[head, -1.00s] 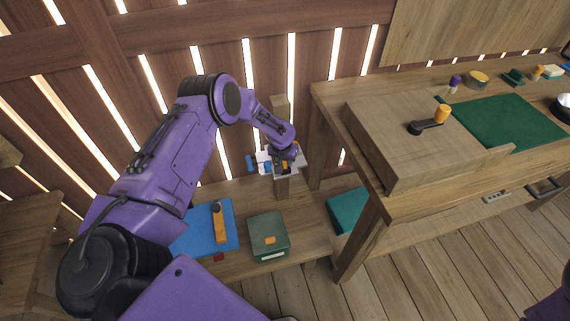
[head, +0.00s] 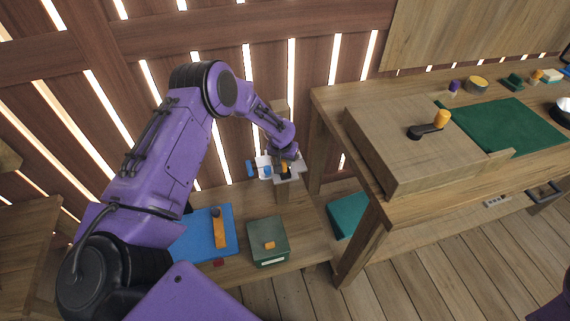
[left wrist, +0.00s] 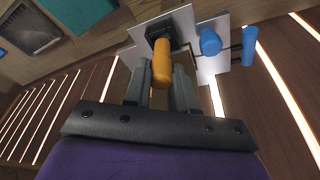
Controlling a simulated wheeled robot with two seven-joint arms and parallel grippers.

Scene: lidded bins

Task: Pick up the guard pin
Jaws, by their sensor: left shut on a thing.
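My left gripper (head: 285,163) is at a post behind the low bench. In the left wrist view its two fingers (left wrist: 160,88) are shut on an orange cylindrical handle (left wrist: 162,62), which joins a black block (left wrist: 157,30). The block sits against a pale grey plate (left wrist: 135,55). A blue knob (left wrist: 210,41) and a blue handle (left wrist: 249,46) are just right of the fingers and apart from them. I cannot tell for certain which of these parts is the guard pin. My right gripper is not in view.
At right, a workbench holds a wooden box (head: 395,155) with a crank and a green mat (head: 515,120). A slatted wall is close behind.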

